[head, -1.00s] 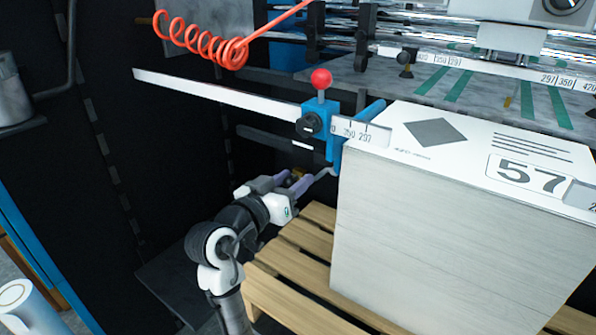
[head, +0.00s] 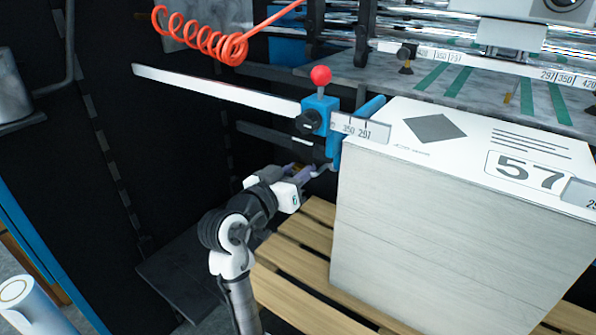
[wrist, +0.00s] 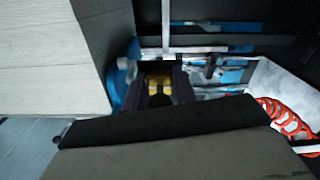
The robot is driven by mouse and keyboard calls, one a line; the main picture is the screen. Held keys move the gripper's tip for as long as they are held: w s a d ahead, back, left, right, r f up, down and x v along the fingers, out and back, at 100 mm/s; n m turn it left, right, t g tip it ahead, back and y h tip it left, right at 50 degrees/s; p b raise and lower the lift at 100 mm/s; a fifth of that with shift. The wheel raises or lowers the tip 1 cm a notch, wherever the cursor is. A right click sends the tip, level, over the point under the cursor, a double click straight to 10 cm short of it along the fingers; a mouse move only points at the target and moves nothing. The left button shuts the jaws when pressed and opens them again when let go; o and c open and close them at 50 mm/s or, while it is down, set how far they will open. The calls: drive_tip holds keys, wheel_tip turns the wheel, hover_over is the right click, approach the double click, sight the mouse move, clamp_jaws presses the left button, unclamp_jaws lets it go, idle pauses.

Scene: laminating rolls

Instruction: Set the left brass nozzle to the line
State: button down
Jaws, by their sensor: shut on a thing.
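My gripper (head: 306,172) is below the blue bracket (head: 318,118) with the red knob, at the left side of the paper stack. In the wrist view my gripper (wrist: 159,88) has its two dark fingers closed around a brass-yellow piece (wrist: 158,77), which looks like the left brass nozzle. A white scale plate (head: 362,128) on the bracket carries numbers and a dark upright mark. I cannot tell whether this mark is the line, or how the nozzle sits to it.
The tall paper stack (head: 450,235) on a wooden pallet (head: 295,285) stands close to the right of my gripper. A white rail (head: 215,89) runs left from the bracket. An orange coiled hose (head: 200,42) hangs above. Dark open space lies left of my arm.

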sight(298, 167)
wheel_tip(298, 167, up, 7)
drive_tip(key=p, duration=0.4)
drive_tip(key=shift+f, duration=0.3)
drive_tip(key=c, duration=1.3)
unclamp_jaws()
drive_tip(key=b+v, duration=0.3)
drive_tip(key=v, duration=1)
drive_tip(key=shift+s+a, duration=0.25)
drive_tip(key=shift+s, duration=0.1)
